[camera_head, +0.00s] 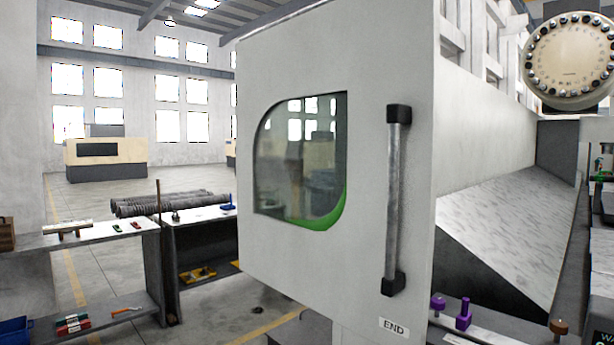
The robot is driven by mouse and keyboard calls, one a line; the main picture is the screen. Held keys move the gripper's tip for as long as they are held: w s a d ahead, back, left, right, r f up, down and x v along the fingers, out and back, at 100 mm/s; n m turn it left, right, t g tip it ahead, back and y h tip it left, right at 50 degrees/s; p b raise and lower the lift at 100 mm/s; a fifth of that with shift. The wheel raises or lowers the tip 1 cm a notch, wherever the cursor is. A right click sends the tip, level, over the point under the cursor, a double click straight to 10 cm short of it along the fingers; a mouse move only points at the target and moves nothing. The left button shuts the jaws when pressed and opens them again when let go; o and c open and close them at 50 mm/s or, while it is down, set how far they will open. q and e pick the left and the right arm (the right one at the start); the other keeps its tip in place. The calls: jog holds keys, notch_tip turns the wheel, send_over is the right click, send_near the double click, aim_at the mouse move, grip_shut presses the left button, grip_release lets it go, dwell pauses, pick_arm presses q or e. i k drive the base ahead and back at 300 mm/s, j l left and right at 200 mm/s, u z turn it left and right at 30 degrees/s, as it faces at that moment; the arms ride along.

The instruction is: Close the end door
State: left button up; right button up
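The end door (375,150) is a large white panel in the middle of the head view. It has a rounded window (300,160) with a green inner edge and an upright grey bar handle (398,200) with black end mounts near its right edge. A label reading END (394,327) sits below the handle. The door appears to stand open, with the machine's pale sloped interior (510,225) showing to its right. Its hinge is not clear from here. Neither of my grippers is in view, and nothing touches the handle.
A round tool carousel (570,60) is at the upper right. Purple fixtures (463,315) stand low at the right, beside the door's lower edge. Workbenches (95,240) with small tools stand at the left, with a bundle of dark rods (170,203) behind. Open floor (215,310) lies left of the door.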

aim_at(329, 93)
jog(key=i+j+z, duration=0.2)
jog(key=z, duration=0.15)
jog(key=i+j+z, duration=0.35)
jog(key=i, duration=0.05)
